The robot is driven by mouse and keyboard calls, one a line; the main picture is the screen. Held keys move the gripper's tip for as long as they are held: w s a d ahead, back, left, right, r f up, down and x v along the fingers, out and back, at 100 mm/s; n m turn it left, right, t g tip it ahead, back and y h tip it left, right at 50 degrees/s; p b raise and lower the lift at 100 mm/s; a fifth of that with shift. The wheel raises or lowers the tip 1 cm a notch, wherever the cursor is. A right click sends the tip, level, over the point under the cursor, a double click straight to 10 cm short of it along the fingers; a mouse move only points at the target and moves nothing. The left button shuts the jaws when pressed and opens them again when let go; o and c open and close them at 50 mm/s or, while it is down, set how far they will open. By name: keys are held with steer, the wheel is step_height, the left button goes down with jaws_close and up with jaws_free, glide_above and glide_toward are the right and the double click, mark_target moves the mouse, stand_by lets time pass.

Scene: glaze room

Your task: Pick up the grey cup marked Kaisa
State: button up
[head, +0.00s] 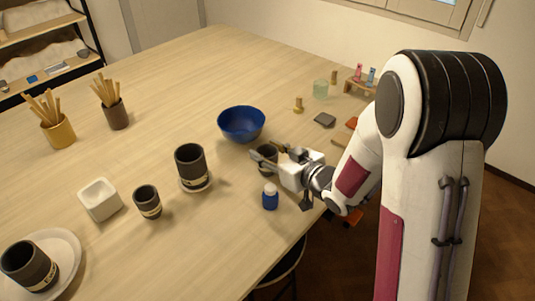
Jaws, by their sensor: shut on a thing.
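My gripper (265,151) is shut on a dark grey cup (267,161) near the table's right edge, just in front of the blue bowl. The fingers hide part of this cup, and I cannot read a name on it. I cannot tell whether it is clear of the table. A smaller one (147,199) stands upright further left.
A blue bottle with a white cap (270,198) stands close in front of my gripper. The blue bowl (241,125) is just behind it. A white square pot (99,199) and two pots of sticks (59,131) (117,115) stand left. The table's middle back is clear.

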step_height(320, 180, up, 10)
stand_by(0.8)
steer(key=shift+w, duration=0.1)
stand_by(0.5)
